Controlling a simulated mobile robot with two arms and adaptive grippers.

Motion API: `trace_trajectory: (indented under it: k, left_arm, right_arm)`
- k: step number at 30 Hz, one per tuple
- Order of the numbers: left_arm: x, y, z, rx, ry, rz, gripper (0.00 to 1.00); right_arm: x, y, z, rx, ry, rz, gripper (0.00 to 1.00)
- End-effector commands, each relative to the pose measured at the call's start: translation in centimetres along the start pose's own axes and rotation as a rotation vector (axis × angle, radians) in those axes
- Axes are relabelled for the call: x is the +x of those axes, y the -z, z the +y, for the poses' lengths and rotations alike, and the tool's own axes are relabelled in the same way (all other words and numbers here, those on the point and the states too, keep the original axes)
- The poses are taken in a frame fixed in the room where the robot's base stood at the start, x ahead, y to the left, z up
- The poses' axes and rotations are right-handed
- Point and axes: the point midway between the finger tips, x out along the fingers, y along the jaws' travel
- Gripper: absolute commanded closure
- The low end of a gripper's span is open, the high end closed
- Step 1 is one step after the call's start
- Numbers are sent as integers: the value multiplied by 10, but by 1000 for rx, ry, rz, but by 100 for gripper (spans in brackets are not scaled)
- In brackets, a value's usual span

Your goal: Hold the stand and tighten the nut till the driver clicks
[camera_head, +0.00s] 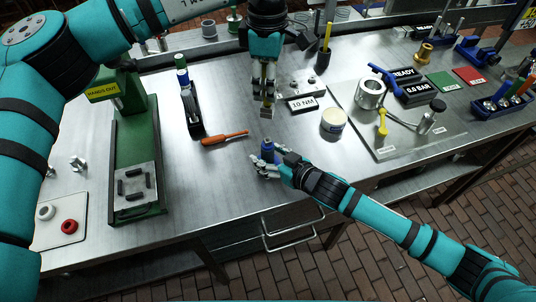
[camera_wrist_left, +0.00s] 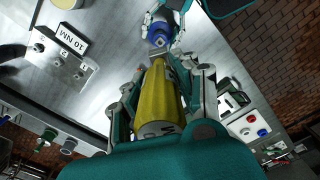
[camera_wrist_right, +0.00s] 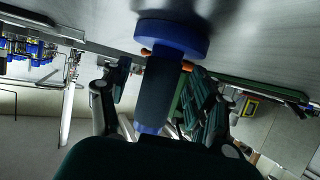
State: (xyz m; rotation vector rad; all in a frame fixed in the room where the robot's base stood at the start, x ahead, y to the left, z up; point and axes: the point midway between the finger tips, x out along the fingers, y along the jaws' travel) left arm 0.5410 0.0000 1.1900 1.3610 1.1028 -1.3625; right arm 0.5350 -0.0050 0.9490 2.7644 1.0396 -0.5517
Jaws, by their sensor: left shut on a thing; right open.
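The blue stand (camera_head: 268,150) with a dark middle stands on the bench near its front edge. It shows close up in the right wrist view (camera_wrist_right: 160,85), between the fingers of my right gripper (camera_wrist_right: 155,100). That gripper is open, with a finger on each side of the stand. My left gripper (camera_head: 266,72) is shut on the yellow driver (camera_wrist_left: 157,95), which points down. In the head view the driver's lower end is above and beyond the stand, apart from it. The left wrist view shows the stand's top (camera_wrist_left: 158,36) just past the driver; I cannot make out the nut clearly.
An orange-handled screwdriver (camera_head: 226,137) lies left of the stand. A green press (camera_head: 136,150) is at left. A valve plate (camera_head: 400,136) is at right.

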Motion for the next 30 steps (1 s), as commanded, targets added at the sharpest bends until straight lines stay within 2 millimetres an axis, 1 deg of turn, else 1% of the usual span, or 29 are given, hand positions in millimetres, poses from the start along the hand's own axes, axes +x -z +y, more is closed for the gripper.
trace_trajectory:
  k: [3,11,14,25,26,30]
  left_arm:
    - [0,0,0,0,-1,0,100]
    - [0,0,0,0,-1,0,100]
    - [0,0,0,0,-1,0,100]
    - [0,0,0,0,-1,0,100]
    - [0,0,0,0,-1,0,100]
    - [0,0,0,0,-1,0,100]
  right_arm:
    - [6,1,0,-1,1,2,39]
    - [7,0,0,-1,0,1,39]
    - [7,0,0,-1,0,0,50]
    - [7,0,0,-1,0,0,98]
    - [7,0,0,-1,0,0,100]
    - [7,0,0,-1,0,0,100]
